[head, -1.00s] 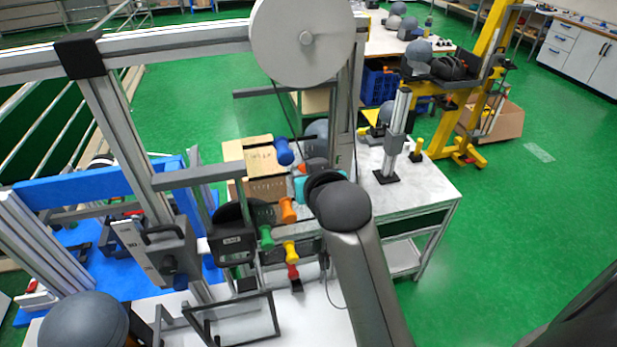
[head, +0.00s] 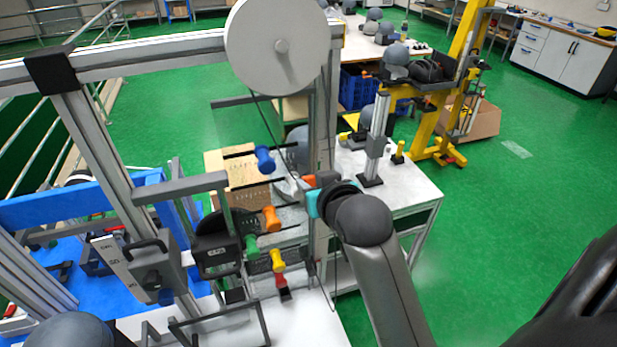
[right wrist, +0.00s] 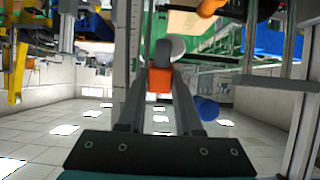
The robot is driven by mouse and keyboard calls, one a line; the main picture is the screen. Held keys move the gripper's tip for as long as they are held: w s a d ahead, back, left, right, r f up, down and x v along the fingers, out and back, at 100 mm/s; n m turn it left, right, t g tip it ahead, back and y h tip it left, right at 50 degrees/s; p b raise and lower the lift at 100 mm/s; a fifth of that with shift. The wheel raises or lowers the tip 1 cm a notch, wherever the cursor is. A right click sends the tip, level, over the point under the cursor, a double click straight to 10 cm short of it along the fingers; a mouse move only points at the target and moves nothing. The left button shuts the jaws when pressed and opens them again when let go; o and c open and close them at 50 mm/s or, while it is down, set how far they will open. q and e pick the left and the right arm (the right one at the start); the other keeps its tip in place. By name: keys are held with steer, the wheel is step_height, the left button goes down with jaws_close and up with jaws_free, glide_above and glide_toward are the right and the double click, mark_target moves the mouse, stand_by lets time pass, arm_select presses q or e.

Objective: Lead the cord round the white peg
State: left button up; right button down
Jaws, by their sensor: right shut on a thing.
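My right gripper (head: 290,188) is to the right of the blue peg (head: 265,158) and above the orange peg (head: 270,218). In the right wrist view its fingers (right wrist: 160,72) close on a small grey and orange piece (right wrist: 160,86), which looks like the cord's end. A white round face, likely the white peg (right wrist: 178,47), shows just behind the fingertips; in the head view I cannot clearly separate it from the gripper. The thin dark cord (head: 262,118) comes down from the big white wheel (head: 278,47); its lower part is hidden. My left gripper is out of view.
The green peg (head: 252,246), yellow peg (head: 277,260) and red peg (head: 282,281) stand below the orange one. The metal upright (head: 322,110) rises close beside my right gripper. A cardboard box (head: 240,168) is behind the pegs. A white table (head: 415,190) stands at the right.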

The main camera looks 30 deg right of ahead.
steer(key=shift+s+a, duration=0.2)
steer(key=shift+s, duration=0.6)
steer(key=shift+s+a, duration=0.15)
steer(key=shift+s, duration=0.6)
